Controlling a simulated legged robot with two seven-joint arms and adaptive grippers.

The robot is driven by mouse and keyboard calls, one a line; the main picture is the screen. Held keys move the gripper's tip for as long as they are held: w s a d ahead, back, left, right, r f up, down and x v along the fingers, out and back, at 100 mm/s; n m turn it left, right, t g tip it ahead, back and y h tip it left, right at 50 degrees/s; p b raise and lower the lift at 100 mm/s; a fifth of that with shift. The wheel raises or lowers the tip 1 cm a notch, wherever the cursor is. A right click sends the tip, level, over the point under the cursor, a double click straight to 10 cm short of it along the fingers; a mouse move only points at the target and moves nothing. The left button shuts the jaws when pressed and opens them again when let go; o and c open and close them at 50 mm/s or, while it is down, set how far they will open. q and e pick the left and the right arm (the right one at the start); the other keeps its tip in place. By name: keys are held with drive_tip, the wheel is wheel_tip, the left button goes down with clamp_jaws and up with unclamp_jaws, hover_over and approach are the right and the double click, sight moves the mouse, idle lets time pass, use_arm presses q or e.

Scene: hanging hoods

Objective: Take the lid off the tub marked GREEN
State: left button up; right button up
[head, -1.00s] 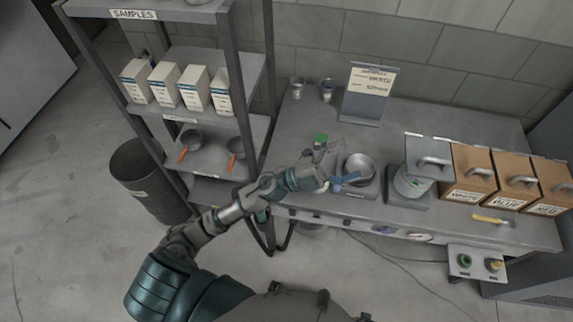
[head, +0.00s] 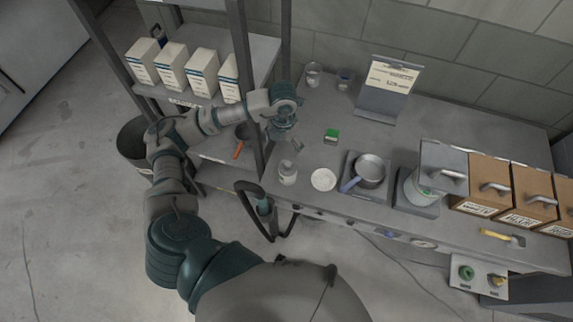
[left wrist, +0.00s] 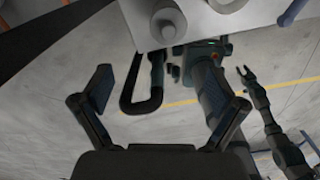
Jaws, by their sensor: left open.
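A small white tub (head: 287,176) with a grey top stands near the bench's front left; its marking is too small to read. It also shows in the left wrist view (left wrist: 168,28), at the top edge. I cannot read GREEN on anything. My left gripper (head: 287,142) is just behind and above this tub in the head view, apart from it. In the left wrist view its two fingers (left wrist: 158,105) are spread with nothing between them. A slender arm with a claw (left wrist: 244,73), seemingly my right one, shows small at the right there.
A green block (head: 331,136), a white dish (head: 323,180) and a pan (head: 370,169) with a blue handle stand to the right. Wooden boxes (head: 483,180) with handles line the right. A shelf rack post (head: 243,70) stands close to my left arm.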

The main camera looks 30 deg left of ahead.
use_arm(q)
hover_over(288, 165)
wheel_tip(288, 165, down, 7)
drive_tip(key=shift+w+a+r+p, duration=0.1)
drive_tip(key=shift+a+r+p, duration=0.1)
drive_tip(key=shift+p, duration=0.1)
drive_tip(key=shift+d+f, duration=0.3)
drive_tip(key=shift+f, duration=0.2)
drive_tip(key=f, duration=0.3)
drive_tip(key=f+p, duration=0.1)
drive_tip(key=shift+w+a+f, duration=0.15)
drive_tip(key=shift+a+f, duration=0.15)
drive_tip(key=shift+f, duration=0.05)
drive_tip(key=shift+a+f, duration=0.15)
drive_tip(key=shift+d, duration=0.35)
drive_tip(key=c, duration=0.8)
drive_tip(key=shift+d, duration=0.2)
drive_tip(key=c, duration=0.5)
drive_tip(key=shift+s, duration=0.2)
drive_tip(key=shift+c, duration=0.8)
drive_tip(key=shift+a, duration=0.15)
drive_tip(key=shift+c, duration=0.2)
use_arm(e)
drive_tip(key=shift+w+d+r, duration=0.1)
drive_tip(key=shift+d+r, duration=0.4)
drive_tip(key=shift+r, duration=0.3)
